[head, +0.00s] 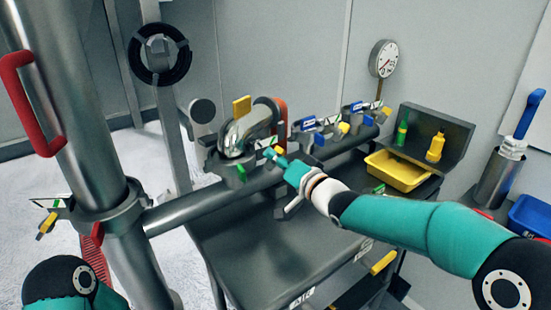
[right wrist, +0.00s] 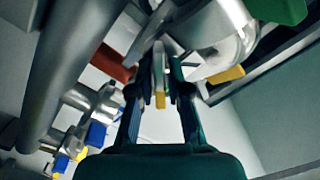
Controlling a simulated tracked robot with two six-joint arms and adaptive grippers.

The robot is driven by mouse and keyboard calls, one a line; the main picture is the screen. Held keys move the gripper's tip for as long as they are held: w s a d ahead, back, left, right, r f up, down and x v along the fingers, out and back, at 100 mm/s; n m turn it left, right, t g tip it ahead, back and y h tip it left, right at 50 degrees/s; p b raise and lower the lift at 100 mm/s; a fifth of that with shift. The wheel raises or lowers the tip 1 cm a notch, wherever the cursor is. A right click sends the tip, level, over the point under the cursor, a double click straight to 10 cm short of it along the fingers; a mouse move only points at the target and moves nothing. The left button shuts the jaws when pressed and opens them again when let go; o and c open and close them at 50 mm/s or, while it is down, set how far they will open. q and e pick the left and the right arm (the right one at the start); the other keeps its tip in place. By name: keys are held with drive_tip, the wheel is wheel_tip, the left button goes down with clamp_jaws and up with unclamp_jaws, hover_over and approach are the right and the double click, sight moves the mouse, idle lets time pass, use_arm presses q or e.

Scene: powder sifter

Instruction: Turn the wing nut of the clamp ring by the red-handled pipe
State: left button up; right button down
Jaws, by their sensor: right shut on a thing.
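A curved silver pipe (head: 240,132) with a red handle (head: 281,112) stands at the back of the dark bench. A clamp ring with a small white plate (head: 264,143) sits at its right side. My right gripper (head: 276,155) reaches in from the right and is shut on the yellow wing nut (head: 279,150) there. In the right wrist view the yellow wing nut (right wrist: 160,99) lies between the two fingers (right wrist: 160,78), and the red handle (right wrist: 114,65) shows to the left. My left gripper is not in view; only part of my left arm shows at bottom left.
Blue-handled valves (head: 309,124) line the pipe to the right. A yellow tray (head: 398,171) stands farther right. A large upright pipe (head: 72,110) with another red handle (head: 31,105) and a clamp ring (head: 125,212) stands at left. The bench top (head: 265,250) in front is clear.

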drive_tip(key=shift+f, duration=0.1)
drive_tip(key=n+b, duration=0.2)
drive_tip(key=n, duration=0.2)
drive_tip(key=shift+f+b, duration=0.1)
drive_tip(key=shift+b, duration=0.3)
drive_tip(key=n+b, duration=0.2)
drive_tip(key=n, duration=0.2)
drive_tip(key=shift+s+n, duration=0.15)
drive_tip(key=shift+n, duration=0.15)
drive_tip(key=n+b, duration=0.2)
drive_tip(key=n, duration=0.2)
drive_tip(key=shift+a+n+b, duration=0.15)
drive_tip(key=shift+n+b, duration=0.15)
drive_tip(key=shift+b, duration=0.05)
drive_tip(key=shift+s+a+n+b, duration=0.1)
drive_tip(key=shift+n+b, duration=0.7)
drive_tip(key=shift+n, duration=1.3)
drive_tip(key=c, duration=1.3)
unclamp_jaws()
drive_tip(key=shift+o, duration=0.2)
